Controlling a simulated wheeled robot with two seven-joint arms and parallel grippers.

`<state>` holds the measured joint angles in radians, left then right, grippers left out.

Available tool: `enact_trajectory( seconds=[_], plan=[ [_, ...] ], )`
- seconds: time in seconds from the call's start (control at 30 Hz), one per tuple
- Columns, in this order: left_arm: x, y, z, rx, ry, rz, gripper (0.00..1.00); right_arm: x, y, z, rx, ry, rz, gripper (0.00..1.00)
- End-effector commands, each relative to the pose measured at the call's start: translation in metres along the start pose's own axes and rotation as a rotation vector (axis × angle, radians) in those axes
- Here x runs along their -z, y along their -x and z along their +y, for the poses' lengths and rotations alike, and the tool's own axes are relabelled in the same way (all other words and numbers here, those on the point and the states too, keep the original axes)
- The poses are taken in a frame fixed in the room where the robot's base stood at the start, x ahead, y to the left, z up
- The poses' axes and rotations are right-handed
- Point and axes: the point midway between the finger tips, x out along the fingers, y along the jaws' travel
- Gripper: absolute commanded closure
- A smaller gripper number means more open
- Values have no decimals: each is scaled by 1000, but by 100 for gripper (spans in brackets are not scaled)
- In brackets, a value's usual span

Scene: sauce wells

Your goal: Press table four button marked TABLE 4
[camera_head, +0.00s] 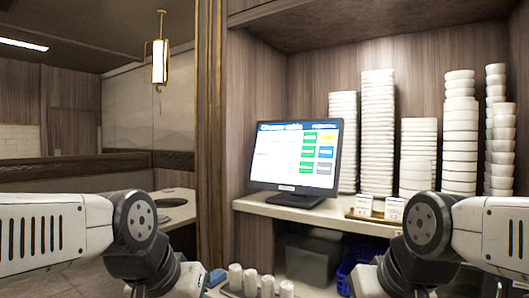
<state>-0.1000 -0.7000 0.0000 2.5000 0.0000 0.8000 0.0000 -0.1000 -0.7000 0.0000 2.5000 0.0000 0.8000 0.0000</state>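A touch screen monitor (294,156) stands on the shelf, tilted slightly, with a lit page showing. Green, yellow and blue button tiles (317,153) sit in two columns on the right part of its screen. Their labels are too small to read, so I cannot tell which one is TABLE 4. My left arm comes in at the lower left and my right arm at the lower right, both bent downward and apart from the screen. Both grippers are below the frame, and neither arm covers the screen.
Tall stacks of white dishes (377,130) and bowls (460,135) stand right of the monitor. Small cards (394,208) stand at the shelf's front edge (330,217). Below are a grey bin (311,258), a blue basket (357,258) and several white cylinders (250,281). A wooden post (211,140) rises at left.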

Motion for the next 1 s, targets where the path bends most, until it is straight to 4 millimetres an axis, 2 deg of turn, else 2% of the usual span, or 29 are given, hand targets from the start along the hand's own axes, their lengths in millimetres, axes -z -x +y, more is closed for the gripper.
enact_trajectory(
  seconds=[0.43,0.47,0.63,1.0],
  plan=[
    [0,0,0,0,0,0,64,0,0,0,0,0,0,64],
    [0,0,0,0,0,0,68,0,0,0,0,0,0,64],
    [0,0,0,0,0,0,100,0,0,0,0,0,0,64],
    [0,0,0,0,0,0,100,0,0,0,0,0,0,64]
  ],
)
